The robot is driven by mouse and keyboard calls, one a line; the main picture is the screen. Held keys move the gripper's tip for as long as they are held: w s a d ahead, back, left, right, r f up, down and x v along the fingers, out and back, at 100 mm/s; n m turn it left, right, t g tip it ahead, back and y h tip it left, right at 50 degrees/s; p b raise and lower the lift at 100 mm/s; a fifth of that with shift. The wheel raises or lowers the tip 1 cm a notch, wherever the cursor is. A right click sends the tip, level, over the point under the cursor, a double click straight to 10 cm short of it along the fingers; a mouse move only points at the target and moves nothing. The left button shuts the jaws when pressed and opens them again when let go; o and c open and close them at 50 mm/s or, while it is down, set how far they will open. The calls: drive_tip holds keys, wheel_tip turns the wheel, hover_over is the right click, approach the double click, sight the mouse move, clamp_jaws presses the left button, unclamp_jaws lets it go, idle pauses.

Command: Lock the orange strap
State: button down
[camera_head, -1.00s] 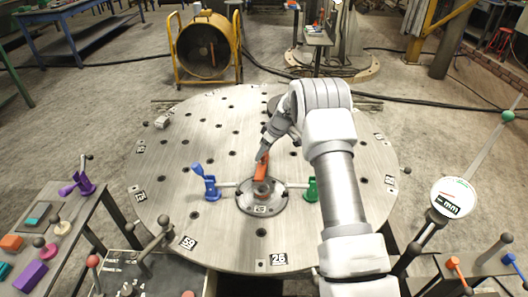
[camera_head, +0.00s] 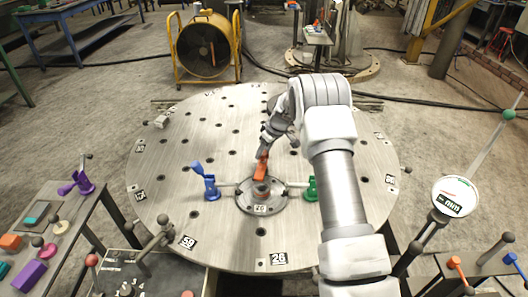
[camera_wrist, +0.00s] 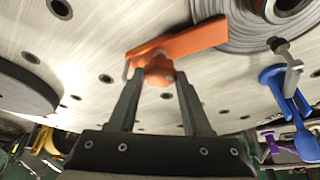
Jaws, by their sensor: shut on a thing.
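The orange strap (camera_head: 261,168) is a flat bar reaching from the round hub (camera_head: 245,203) at the middle of the big steel table toward its far side. In the wrist view the strap (camera_wrist: 197,41) runs from over the ringed hub plate to a rounded knob-like end. My gripper (camera_head: 263,154) is at the strap's far end. In the wrist view my gripper (camera_wrist: 160,78) is shut on that orange end, one finger on each side. The strap's near end is partly hidden around the hub in the head view.
A blue clamp (camera_head: 206,182) stands left of the hub and a green clamp (camera_head: 311,188) right of it. The steel table (camera_head: 170,150) is otherwise mostly bare with holes. Side benches with tools stand at the left and right front.

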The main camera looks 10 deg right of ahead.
drive_tip(key=m+h, duration=0.1)
drive_tip(key=m, duration=0.2)
drive_tip(key=shift+s+a+t+b, duration=0.1)
drive_tip(key=shift+a+t+b, duration=0.05)
drive_tip(key=shift+t+b, duration=0.2)
drive_tip(key=m+h, duration=0.1)
drive_tip(key=m, duration=0.2)
drive_tip(key=shift+a, duration=0.1)
drive_tip(key=m+h, duration=0.1)
drive_tip(key=m, duration=0.2)
drive_tip(key=shift+m+h+p, duration=0.3)
drive_tip(key=shift+p, duration=0.1)
drive_tip(key=m+h, duration=0.1)
drive_tip(key=m, duration=0.2)
drive_tip(key=shift+a+m, duration=0.15)
drive_tip(key=shift+m, duration=0.25)
drive_tip(key=m+g+h, duration=0.1)
drive_tip(key=m, duration=0.2)
drive_tip(key=m+g+h+b, duration=0.1)
drive_tip(key=m, duration=0.2)
drive_tip(key=shift+w+a+f, duration=0.1)
drive_tip(key=shift+w, duration=0.1)
drive_tip(key=m+g+b, duration=0.1)
drive_tip(key=m, duration=0.2)
drive_tip(key=shift+w+m+h, duration=0.1)
drive_tip(key=shift+m+h, duration=0.2)
drive_tip(key=shift+m, duration=0.1)
drive_tip(key=shift+m+g+b, duration=0.4)
drive_tip(key=shift+m+g, duration=0.35)
drive_tip(key=shift+m, duration=0.95)
